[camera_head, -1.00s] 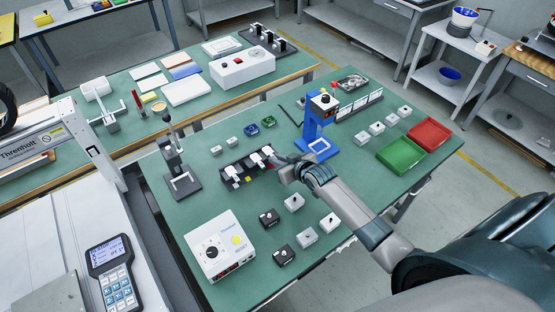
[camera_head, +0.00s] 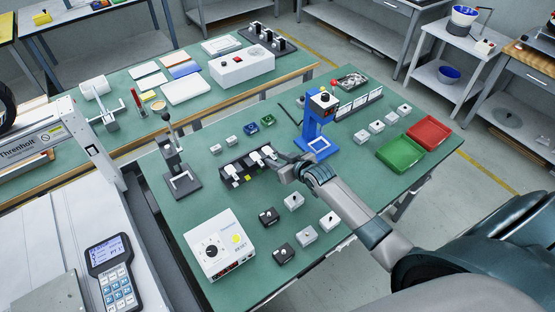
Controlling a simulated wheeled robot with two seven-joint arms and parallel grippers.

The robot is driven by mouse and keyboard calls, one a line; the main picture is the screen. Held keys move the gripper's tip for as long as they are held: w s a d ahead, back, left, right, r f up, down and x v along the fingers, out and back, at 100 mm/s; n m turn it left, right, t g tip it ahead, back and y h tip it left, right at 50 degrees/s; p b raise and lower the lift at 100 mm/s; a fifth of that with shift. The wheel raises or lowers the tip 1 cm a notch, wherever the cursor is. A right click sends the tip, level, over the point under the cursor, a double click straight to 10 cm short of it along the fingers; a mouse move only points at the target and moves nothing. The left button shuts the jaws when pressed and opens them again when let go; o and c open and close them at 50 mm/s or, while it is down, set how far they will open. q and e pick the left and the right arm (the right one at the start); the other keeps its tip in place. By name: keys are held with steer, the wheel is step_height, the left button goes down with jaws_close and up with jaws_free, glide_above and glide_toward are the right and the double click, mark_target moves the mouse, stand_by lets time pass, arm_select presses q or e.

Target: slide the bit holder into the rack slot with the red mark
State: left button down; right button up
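A dark rack (camera_head: 243,172) with several white pieces along it lies on the green table, left of the blue press. My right gripper (camera_head: 274,161) reaches in from the right, with its fingertips at the rack's right end. A white piece (camera_head: 267,150) shows right by the fingertips. It may be the bit holder, but it is too small to tell. I cannot tell whether the fingers are open or shut on something. The red mark cannot be made out now; the gripper partly covers that end of the rack. My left gripper is not in view.
The blue press (camera_head: 312,130) stands right behind the gripper. A black stand (camera_head: 180,170) is left of the rack. A white control box (camera_head: 219,246) and several small blocks (camera_head: 293,201) sit in front. Green (camera_head: 400,155) and red (camera_head: 428,134) trays lie to the right.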

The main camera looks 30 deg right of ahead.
steer(key=shift+s, duration=0.1)
steer(key=b+v, duration=0.2)
steer(key=v, duration=1.5)
steer(key=shift+b, duration=0.4)
